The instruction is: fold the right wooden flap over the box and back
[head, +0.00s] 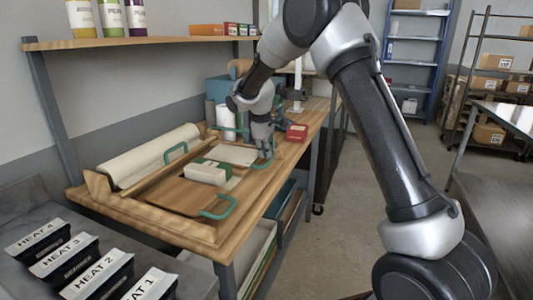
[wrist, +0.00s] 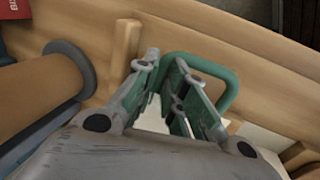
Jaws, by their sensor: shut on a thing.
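The box (head: 208,172), white and green, lies on kraft paper in the middle of the wooden folding station. My gripper (head: 265,153) is low at the right side of the station, right of the box. It is shut on a teal handle (head: 262,165) there. In the wrist view the fingers of my gripper (wrist: 168,80) close on one side of the teal handle loop (wrist: 232,85), against pale wood. The flap under this handle is mostly hidden by the fingers, and I cannot tell its tilt. Another teal handle (head: 218,210) is on the near side.
A paper roll (head: 150,155) lies along the back left. A red box (head: 297,132) stands right of my gripper. A wooden shelf (head: 150,42) with bottles hangs above. Black bins with HEAT labels (head: 97,272) are at the front left.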

